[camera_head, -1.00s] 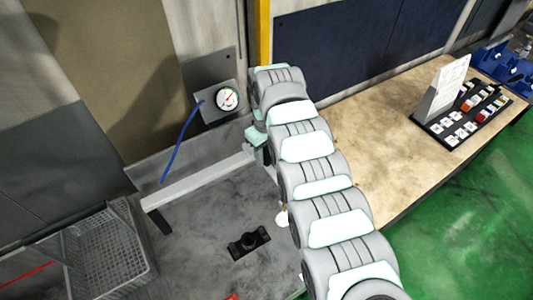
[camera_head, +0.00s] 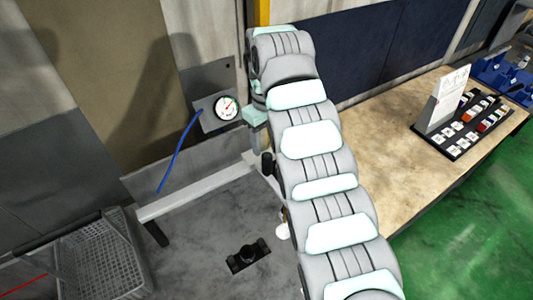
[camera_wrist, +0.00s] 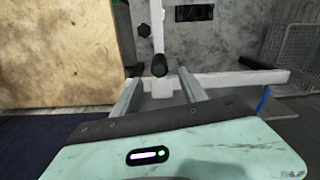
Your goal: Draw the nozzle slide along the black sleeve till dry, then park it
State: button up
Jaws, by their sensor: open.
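My gripper (camera_wrist: 159,74) is open in the wrist view, its two fingers apart and pointing at a white bar. Between the fingertips, in the picture, is the rounded end of a black sleeve (camera_wrist: 159,65) on a pale stem; I cannot tell how far off it is. A black cylinder, likely the same sleeve, shows beside my arm in the head view (camera_head: 267,163). A dark knob (camera_wrist: 145,31) sits beside the stem; I cannot tell whether it is the nozzle slide. In the head view my arm hides most of the gripper.
A white rail (camera_head: 195,191) crosses below a pressure gauge (camera_head: 227,107) with a blue hose (camera_head: 178,150). A black fixture (camera_head: 248,254) stands on the grey surface. A wooden bench (camera_head: 400,155) with a rack lies right.

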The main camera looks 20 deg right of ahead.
aim_at(267, 163)
jog(key=shift+r, duration=0.55)
jog(key=shift+r+n+p, duration=0.2)
jog(key=shift+n+p, duration=0.1)
jog(key=shift+p, duration=0.25)
jog(key=n+p, duration=0.2)
jog(key=shift+r+p, duration=0.15)
jog(key=shift+p, duration=0.25)
jog(key=shift+f+n, duration=0.2)
jog(key=shift+n, duration=0.3)
notch_tip(267, 163, down, 11)
jog(key=p, duration=0.3)
jog(key=shift+f, duration=0.1)
grip_shut()
